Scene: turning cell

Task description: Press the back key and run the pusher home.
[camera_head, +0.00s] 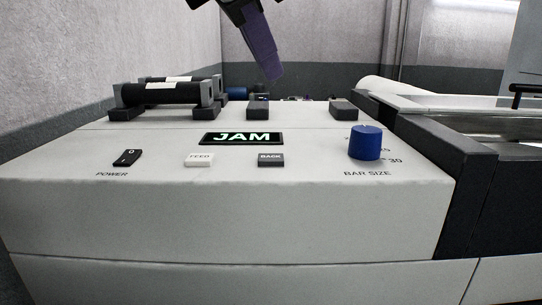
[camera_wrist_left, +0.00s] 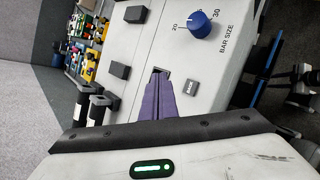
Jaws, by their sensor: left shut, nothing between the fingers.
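The dark grey BACK key (camera_head: 271,159) is on the white top of the machine, below and right of the display (camera_head: 241,138), which reads JAM in lit letters. The key also shows in the left wrist view (camera_wrist_left: 190,87), just right of my fingers. My left gripper (camera_head: 272,76) has purple fingers pointing down, shut and empty, above and behind the panel, apart from the key. In the left wrist view the closed fingers (camera_wrist_left: 160,78) cover most of the display. I cannot make out the pusher in either view. My right gripper is not in view.
A white FEED key (camera_head: 199,160) and a black POWER switch (camera_head: 127,158) sit left of the BACK key. A blue BAR SIZE knob (camera_head: 365,143) stands to its right. Black rollers (camera_head: 160,93) and dark blocks (camera_head: 343,108) line the back. The panel's front is clear.

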